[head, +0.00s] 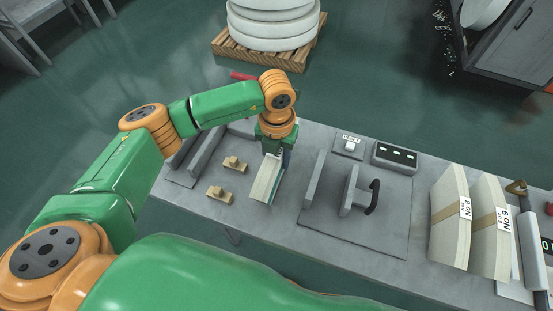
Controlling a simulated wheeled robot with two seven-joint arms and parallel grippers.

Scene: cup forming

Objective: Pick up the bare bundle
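The bare bundle (264,183) is a pale, cream-white upright stack with no band or label that I can see. It is at the middle of the grey bench, between the left fixture and the fixture with the black handle. My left gripper (275,156) is right over its far upper end, pointing down, with a dark finger along its right side. The gripper hides that end, and I cannot tell whether the fingers are closed on the bundle. My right gripper is out of view.
Two small tan blocks (219,194) lie left of the bundle. Grey upright plates (207,148) stand further left. To the right are a clamp with a black handle (371,197), a button box (348,145), and banded bundles labelled No 8 (449,217) and No 9 (490,229).

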